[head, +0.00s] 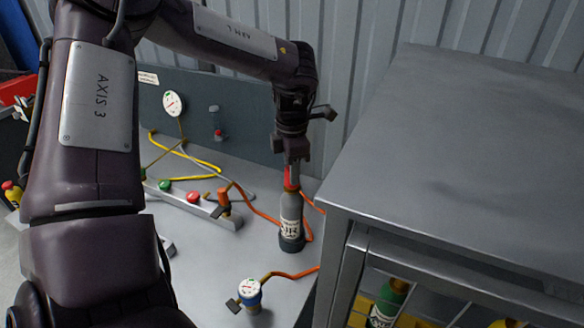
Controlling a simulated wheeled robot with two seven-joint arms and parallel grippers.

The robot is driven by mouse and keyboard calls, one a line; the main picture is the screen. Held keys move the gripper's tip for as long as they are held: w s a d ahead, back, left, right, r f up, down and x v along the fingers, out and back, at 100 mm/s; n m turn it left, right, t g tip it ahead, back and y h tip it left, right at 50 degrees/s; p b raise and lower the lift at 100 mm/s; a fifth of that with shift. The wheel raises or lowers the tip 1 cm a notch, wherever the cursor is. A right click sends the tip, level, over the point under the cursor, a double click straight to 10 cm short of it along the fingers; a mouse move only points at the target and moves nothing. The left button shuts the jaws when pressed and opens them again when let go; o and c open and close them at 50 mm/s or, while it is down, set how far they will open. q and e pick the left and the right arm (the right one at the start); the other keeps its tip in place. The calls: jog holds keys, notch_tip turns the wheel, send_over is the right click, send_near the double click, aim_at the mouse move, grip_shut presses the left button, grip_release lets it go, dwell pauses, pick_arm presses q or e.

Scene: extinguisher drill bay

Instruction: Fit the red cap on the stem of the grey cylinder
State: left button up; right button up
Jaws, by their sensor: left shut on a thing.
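The grey cylinder (291,225) stands upright on the grey bench near its right side, with a white label around its middle. My left gripper (291,166) points straight down above the cylinder and is shut on the red cap (290,180). The cap is right at the top of the cylinder, in line with it. The stem is hidden, so I cannot tell whether the cap is seated on it or just above it. My right gripper is not in view.
A large grey metal cabinet (470,150) stands close on the right. A gauge fitting (249,290) with an orange hose is in front of the cylinder. A rail with coloured knobs (193,197) and hoses lies to the left; a dark back panel (240,125) rises behind.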

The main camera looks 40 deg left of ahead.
pick_arm(q)
jog(key=shift+f+b, duration=0.45)
jog(key=shift+f, duration=0.2)
jog(key=o, duration=1.1)
jog(key=shift+c, duration=0.2)
jog(key=shift+r, duration=0.1)
notch_tip(320, 180, up, 8)
jog(key=shift+f+b, duration=0.15)
jog(key=shift+b, duration=0.4)
